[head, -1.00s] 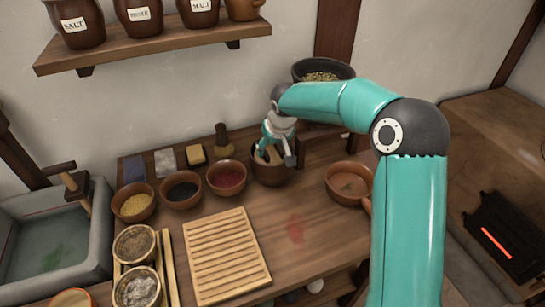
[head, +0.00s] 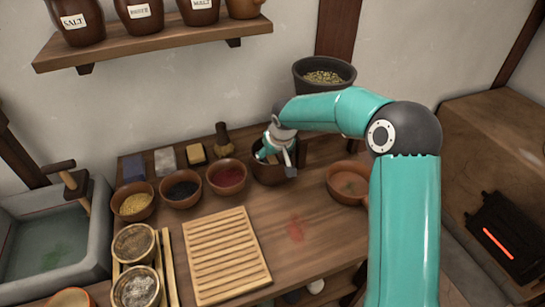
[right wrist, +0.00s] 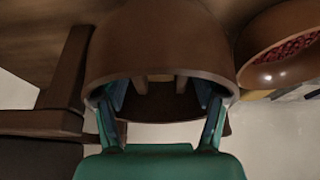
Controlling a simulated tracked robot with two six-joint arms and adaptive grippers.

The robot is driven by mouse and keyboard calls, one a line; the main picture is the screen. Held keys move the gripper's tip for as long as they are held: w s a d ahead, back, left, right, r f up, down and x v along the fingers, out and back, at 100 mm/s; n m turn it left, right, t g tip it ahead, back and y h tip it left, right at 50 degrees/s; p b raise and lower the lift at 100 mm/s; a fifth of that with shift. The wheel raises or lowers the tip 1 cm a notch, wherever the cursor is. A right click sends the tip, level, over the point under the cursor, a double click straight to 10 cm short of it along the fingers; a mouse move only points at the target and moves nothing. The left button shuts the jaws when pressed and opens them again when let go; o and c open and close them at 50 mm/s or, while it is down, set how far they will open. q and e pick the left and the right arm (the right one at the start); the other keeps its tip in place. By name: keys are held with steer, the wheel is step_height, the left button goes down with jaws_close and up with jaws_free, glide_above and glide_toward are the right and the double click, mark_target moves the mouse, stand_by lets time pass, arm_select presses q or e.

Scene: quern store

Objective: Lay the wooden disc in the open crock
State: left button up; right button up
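A brown open crock (head: 272,174) stands at the back of the bench. My right gripper (head: 277,158) points down into its mouth. In the right wrist view the crock's wall (right wrist: 160,40) fills the upper middle. The two fingers of my right gripper (right wrist: 161,105) are spread apart, reach in past the rim, and their tips are partly hidden by the wall. Two tan wooden pieces (right wrist: 180,84) show between the fingers, with gaps to both. I cannot tell whether they belong to the wooden disc; no whole disc can be made out. My left gripper is out of view.
Bowls of yellow (head: 135,203), dark (head: 181,189) and red (head: 227,178) contents stand left of the crock. An orange-brown pan (head: 348,184) stands right, a pot of green seeds (head: 323,76) behind. A slatted board (head: 228,255) lies in front. A shelf (head: 150,47) hangs above.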

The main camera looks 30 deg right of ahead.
steer(key=shift+r+p, duration=0.35)
steer(key=v, duration=1.1)
steer(key=shift+s+r, duration=0.3)
steer(key=shift+r, duration=0.05)
steer(key=shift+a+f, duration=0.1)
steer(key=shift+a, duration=0.05)
